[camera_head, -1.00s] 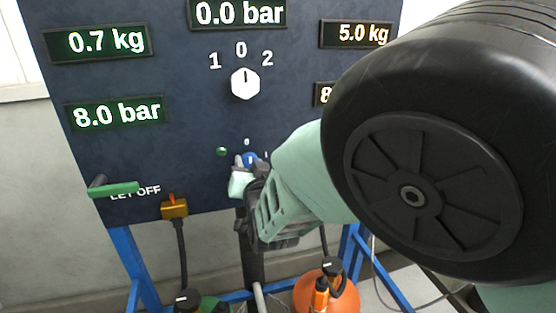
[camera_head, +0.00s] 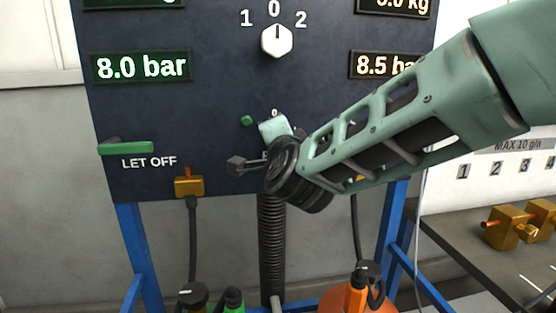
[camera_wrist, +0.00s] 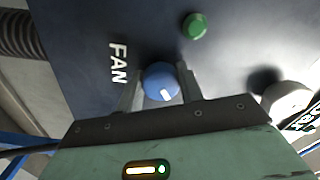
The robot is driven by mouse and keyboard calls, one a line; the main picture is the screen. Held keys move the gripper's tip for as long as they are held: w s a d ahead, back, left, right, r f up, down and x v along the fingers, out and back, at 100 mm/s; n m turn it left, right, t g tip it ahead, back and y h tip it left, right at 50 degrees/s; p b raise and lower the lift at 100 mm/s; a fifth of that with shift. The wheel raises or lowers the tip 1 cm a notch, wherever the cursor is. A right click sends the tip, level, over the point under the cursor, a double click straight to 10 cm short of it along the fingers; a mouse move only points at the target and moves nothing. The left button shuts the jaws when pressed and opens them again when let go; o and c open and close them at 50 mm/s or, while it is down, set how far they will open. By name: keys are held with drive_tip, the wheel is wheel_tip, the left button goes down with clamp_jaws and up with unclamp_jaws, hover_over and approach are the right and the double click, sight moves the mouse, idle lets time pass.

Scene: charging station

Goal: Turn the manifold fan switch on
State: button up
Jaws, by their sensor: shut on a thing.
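The fan switch is a blue round knob (camera_wrist: 161,80) with a white mark, beside the word FAN on the dark panel (camera_wrist: 85,45). In the wrist view the mark points down and slightly right, toward my gripper. My gripper (camera_wrist: 160,77) is shut on the knob, one finger on each side. In the head view my gripper (camera_head: 274,130) is against the lower panel, just below a small 0 mark. There the knob is hidden behind my gripper and wrist.
A green button or lamp (camera_head: 246,120) is close to the left. A white selector knob (camera_head: 277,41) is above. The green LET OFF lever (camera_head: 126,148) and a brass connector (camera_head: 189,187) are further left. A black ribbed hose (camera_head: 272,240) hangs below.

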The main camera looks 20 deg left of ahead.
drive_tip(key=m+b, duration=0.4)
drive_tip(key=b, duration=0.1)
drive_tip(key=shift+f+b, duration=0.2)
drive_tip(key=shift+b, duration=0.1)
drive_tip(key=m+b, duration=0.3)
drive_tip(key=shift+r, duration=0.25)
drive_tip(key=shift+m, duration=0.3)
drive_tip(key=o, duration=1)
drive_tip(key=shift+s+r, duration=0.1)
drive_tip(key=b+v, duration=0.1)
drive_tip(key=v, duration=1.6)
drive_tip(key=shift+b, duration=0.4)
drive_tip(key=shift+s, duration=0.1)
